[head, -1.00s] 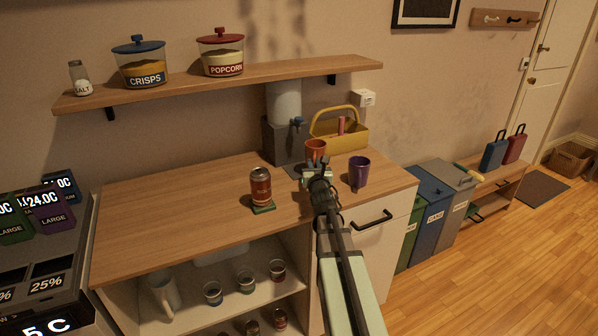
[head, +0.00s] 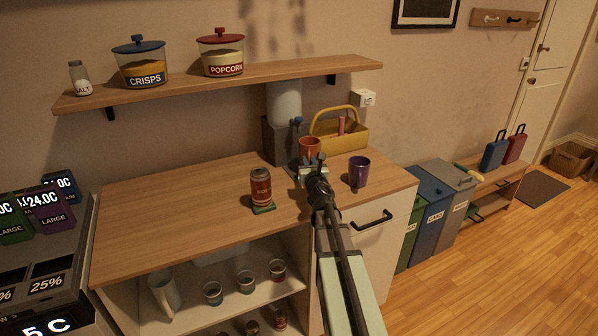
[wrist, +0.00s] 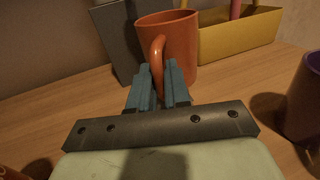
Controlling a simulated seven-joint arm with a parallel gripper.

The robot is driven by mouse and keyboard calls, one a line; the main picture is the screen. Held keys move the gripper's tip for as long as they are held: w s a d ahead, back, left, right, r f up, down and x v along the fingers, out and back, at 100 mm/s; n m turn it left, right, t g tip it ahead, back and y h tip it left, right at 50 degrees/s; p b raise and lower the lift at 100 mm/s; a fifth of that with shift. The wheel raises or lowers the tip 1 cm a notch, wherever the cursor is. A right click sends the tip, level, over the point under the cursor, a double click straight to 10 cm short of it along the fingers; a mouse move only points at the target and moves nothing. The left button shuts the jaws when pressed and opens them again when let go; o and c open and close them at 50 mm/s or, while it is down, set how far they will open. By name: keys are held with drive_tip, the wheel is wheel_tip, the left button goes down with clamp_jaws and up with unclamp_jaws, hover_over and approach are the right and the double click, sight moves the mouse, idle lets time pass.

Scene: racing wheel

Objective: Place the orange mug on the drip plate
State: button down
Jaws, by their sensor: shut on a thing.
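The orange mug (head: 310,147) is upright near the back of the counter, in front of the grey water dispenser (head: 279,139). In the wrist view the orange mug (wrist: 178,40) has its handle between the two teal fingers of my gripper (wrist: 158,88). My gripper (head: 311,170) is shut on that handle, on the near side of the mug. The drip plate (head: 294,168) is a dark strip at the dispenser's foot, mostly hidden behind the mug and gripper. I cannot tell whether the mug touches it.
A purple mug (head: 359,171) stands right of my gripper. A brown can (head: 261,186) on a green coaster is to the left. A yellow caddy (head: 345,134) is behind on the right. The shelf (head: 220,87) hangs above. The counter's left part is clear.

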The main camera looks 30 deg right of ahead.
drive_tip(key=shift+n+y, duration=0.6)
drive_tip(key=shift+y, duration=0.3)
drive_tip(key=shift+w+a+f, duration=0.3)
drive_tip(key=shift+w+f, duration=0.25)
drive_tip(key=shift+f, duration=0.15)
drive_tip(key=shift+w+a+f, duration=0.25)
drive_tip(key=shift+w+f, duration=0.35)
drive_tip(key=shift+f, duration=0.1)
drive_tip(key=shift+w+a+f, duration=0.3)
drive_tip(key=shift+w+f, duration=0.25)
drive_tip(key=shift+f, duration=0.15)
drive_tip(key=c, duration=1.1)
unclamp_jaws()
drive_tip(key=shift+f, duration=0.15)
drive_tip(key=shift+s+r, duration=0.1)
drive_tip(key=shift+r, duration=0.1)
drive_tip(key=s, duration=0.4)
drive_tip(key=s+a, duration=0.1)
drive_tip(key=s, duration=0.2)
drive_tip(key=s+a, duration=0.1)
drive_tip(key=s, duration=0.3)
drive_tip(key=shift+s+a, duration=0.1)
drive_tip(key=shift+s, duration=0.2)
